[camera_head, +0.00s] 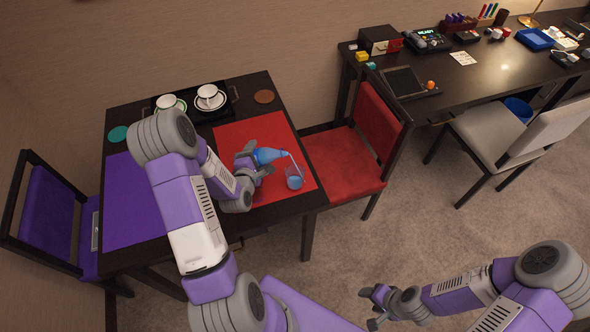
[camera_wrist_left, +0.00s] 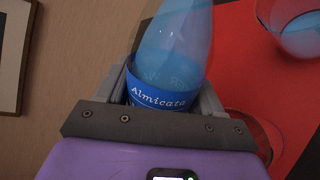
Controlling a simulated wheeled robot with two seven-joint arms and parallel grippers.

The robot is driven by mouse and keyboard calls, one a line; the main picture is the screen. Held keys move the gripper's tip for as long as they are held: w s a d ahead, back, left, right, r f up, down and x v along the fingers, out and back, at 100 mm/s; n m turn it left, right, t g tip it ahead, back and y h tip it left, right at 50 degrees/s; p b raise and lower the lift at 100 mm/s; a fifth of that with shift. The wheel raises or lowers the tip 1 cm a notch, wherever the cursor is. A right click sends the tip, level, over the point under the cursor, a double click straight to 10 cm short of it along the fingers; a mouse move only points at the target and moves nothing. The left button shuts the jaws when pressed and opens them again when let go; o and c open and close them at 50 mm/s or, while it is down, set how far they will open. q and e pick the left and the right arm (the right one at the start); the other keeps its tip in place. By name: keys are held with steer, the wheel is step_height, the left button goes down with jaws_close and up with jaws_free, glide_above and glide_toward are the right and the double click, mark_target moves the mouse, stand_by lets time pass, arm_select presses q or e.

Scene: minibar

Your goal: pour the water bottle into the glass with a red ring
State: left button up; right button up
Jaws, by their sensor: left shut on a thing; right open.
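My left gripper (camera_head: 254,164) is shut on the blue water bottle (camera_head: 269,156) and holds it tilted far over above the red mat (camera_head: 237,133). A thin pale stream runs from its mouth down to a glass (camera_head: 294,178) near the mat's right edge. That glass looks blue inside; I cannot make out its ring colour. The left wrist view shows the bottle (camera_wrist_left: 176,50) between the fingers, its label reading "Almicata". A bluish glass (camera_wrist_left: 298,30) is at upper right there, and a reddish curved rim (camera_wrist_left: 268,135) is partly hidden beside the gripper. My right gripper (camera_head: 373,306) is open and empty.
A tray (camera_head: 232,92) with two white cups stands at the back of the dark table. A purple mat (camera_head: 120,215), teal coaster (camera_head: 118,134) and brown coaster (camera_head: 264,96) lie on it. A red chair (camera_head: 345,160) stands close to the right side.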

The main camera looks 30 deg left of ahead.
arm_select(q)
steer(key=shift+w+d+r+m+y+b, duration=0.15)
steer(key=shift+d+m+y+b, duration=0.15)
steer(key=shift+m, duration=0.4)
stand_by(2.7)
steer(key=shift+a+m+g, duration=0.1)
steer(key=shift+m+g, duration=0.2)
stand_by(1.7)
